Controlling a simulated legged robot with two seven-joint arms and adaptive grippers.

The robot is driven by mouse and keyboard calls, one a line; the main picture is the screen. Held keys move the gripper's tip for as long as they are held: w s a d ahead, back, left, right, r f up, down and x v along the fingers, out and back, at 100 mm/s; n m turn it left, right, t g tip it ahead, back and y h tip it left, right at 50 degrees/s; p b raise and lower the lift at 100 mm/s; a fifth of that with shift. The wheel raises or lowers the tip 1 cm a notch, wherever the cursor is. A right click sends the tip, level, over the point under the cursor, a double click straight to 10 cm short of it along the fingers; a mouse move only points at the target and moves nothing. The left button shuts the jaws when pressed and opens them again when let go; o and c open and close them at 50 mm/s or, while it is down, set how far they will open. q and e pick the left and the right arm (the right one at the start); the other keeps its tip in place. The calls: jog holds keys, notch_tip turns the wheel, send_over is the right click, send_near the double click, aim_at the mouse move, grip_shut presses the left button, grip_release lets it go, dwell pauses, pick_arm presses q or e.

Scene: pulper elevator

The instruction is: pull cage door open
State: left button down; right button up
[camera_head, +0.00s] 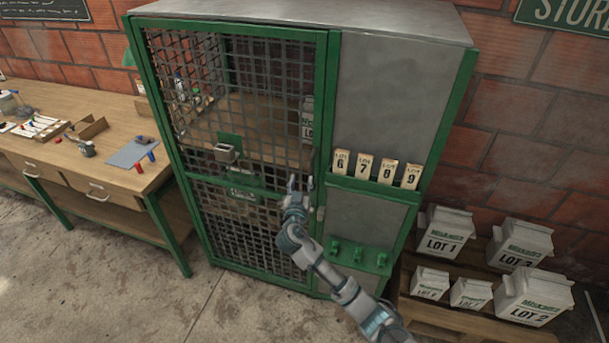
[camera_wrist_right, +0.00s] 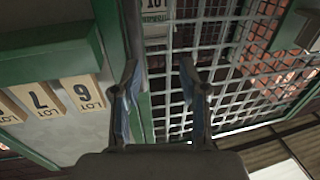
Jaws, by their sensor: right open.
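The cage door (camera_head: 262,110) is a green frame with dark metal mesh on the front of a grey and green cabinet. I cannot tell whether it stands slightly ajar. My right gripper (camera_head: 300,183) is in front of the door's right edge, at about mid height. In the right wrist view, my right gripper (camera_wrist_right: 158,75) is open, its two fingers apart with nothing clearly held between them. The green upright (camera_wrist_right: 142,115) and the door mesh (camera_wrist_right: 225,75) show behind the fingers. Contact with the door cannot be told. My left gripper is not in view.
A wooden workbench (camera_head: 60,160) with small items stands left of the cage. Lot tags (camera_head: 388,170) sit on the cabinet's right panel, above green hooks (camera_head: 358,255). White lot boxes (camera_head: 443,235) stand on a low wooden platform at right. Concrete floor (camera_head: 170,305) in front is clear.

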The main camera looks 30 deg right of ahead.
aim_at(311, 174)
jog(key=d, duration=0.1)
jog(key=w+d, duration=0.1)
jog(key=d, duration=0.1)
jog(key=w+d, duration=0.1)
jog(key=d, duration=0.1)
jog(key=shift+f, duration=0.1)
jog(key=shift+w+d+f, duration=0.1)
jog(key=shift+d+f, duration=0.1)
jog(key=shift+d, duration=0.4)
jog(key=shift+w+d+f, duration=0.1)
jog(key=shift+d+f, duration=0.1)
jog(key=shift+d, duration=0.4)
jog(key=shift+a, duration=0.25)
jog(key=shift+w+a+f, duration=0.15)
jog(key=shift+w+a, duration=0.2)
jog(key=shift+a, duration=0.25)
jog(key=c, duration=0.7)
jog(key=shift+a, duration=0.15)
grip_shut()
jog(key=shift+d, duration=0.3)
jog(key=o, duration=0.7)
grip_release()
jog(key=shift+d, duration=0.1)
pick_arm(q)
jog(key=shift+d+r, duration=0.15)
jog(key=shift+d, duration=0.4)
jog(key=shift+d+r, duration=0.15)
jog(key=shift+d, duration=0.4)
pick_arm(e)
jog(key=shift+s, duration=0.1)
